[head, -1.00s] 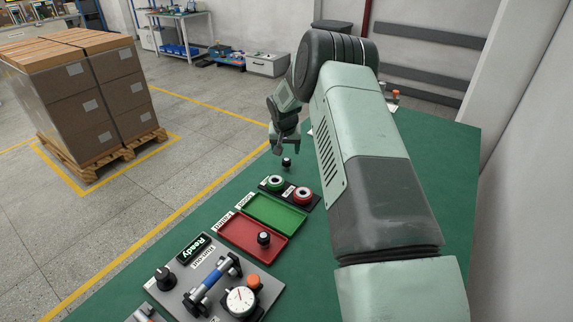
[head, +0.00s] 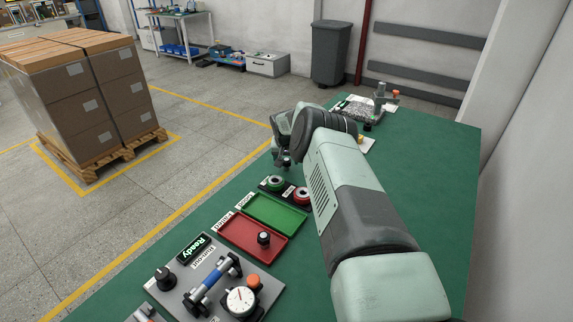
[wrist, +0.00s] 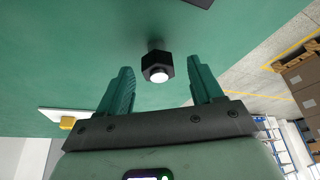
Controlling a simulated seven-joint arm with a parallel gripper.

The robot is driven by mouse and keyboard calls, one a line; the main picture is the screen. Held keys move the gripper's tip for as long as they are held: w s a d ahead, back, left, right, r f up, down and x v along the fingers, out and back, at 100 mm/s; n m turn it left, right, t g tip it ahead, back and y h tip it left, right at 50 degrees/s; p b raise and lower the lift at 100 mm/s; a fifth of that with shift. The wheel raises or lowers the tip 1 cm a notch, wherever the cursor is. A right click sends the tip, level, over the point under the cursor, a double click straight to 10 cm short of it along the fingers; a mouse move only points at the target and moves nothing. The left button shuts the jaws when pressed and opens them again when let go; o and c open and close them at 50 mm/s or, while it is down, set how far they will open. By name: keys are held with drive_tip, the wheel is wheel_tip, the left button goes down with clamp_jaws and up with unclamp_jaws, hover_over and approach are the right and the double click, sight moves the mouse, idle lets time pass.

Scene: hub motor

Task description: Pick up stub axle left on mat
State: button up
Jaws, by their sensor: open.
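The stub axle (wrist: 157,66) shows in the wrist view as a small black hexagonal part with a bright round end, over the green mat (wrist: 60,60). It appears between the two fingertips of my gripper (wrist: 161,72), with a gap on each side. My gripper is open and empty. In the head view my gripper (head: 283,160) is low over the mat, beyond the red and green rings, and the stub axle there is hidden or too small to tell. A similar black part (head: 264,239) stands in the red tray (head: 235,233).
A green tray (head: 273,212) lies beside the red one. A green ring (head: 275,183) and a red ring (head: 302,196) sit on a dark holder close to my gripper. A fixture plate with a dial gauge (head: 241,301) is at the front. The mat's right side is clear.

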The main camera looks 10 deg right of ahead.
drive_tip(key=shift+w+f, duration=0.15)
drive_tip(key=shift+f, duration=0.3)
drive_tip(key=shift+d, duration=0.1)
clamp_jaws()
drive_tip(key=shift+r, duration=0.1)
